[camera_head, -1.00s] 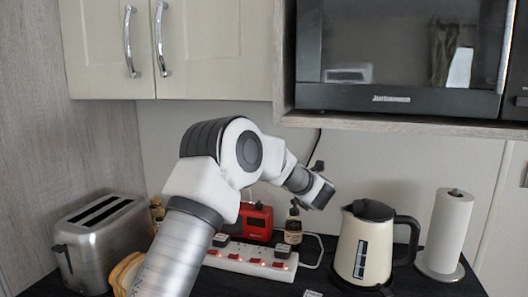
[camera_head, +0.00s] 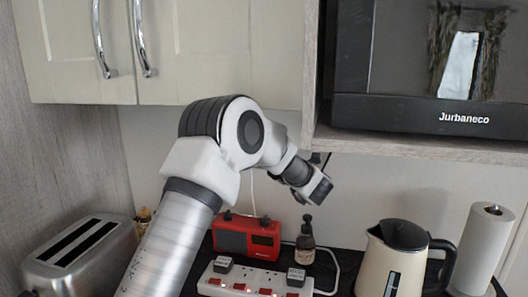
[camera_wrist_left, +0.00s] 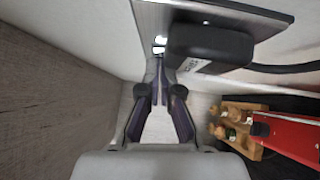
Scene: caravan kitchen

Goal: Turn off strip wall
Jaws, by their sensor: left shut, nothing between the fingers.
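My left gripper (camera_head: 318,188) is shut and empty, up against the back wall above the counter. In the left wrist view its closed fingertips (camera_wrist_left: 159,62) point at a small pale switch (camera_wrist_left: 159,42) on a metal wall socket plate (camera_wrist_left: 235,11). I cannot tell whether they touch it. A black plug (camera_wrist_left: 210,42) sits in the plate right of the switch, with a dark cable. In the head view the gripper mostly hides the socket. The white power strip (camera_head: 230,275) lies on the counter with red switches and plugs in it. My right gripper is not in view.
A red radio (camera_head: 247,238) and a dark bottle (camera_head: 306,240) stand behind the strip. A toaster (camera_head: 82,252) is at left, a kettle (camera_head: 395,260) and paper roll (camera_head: 485,245) at right. A microwave shelf (camera_head: 420,146) overhangs the gripper from the right.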

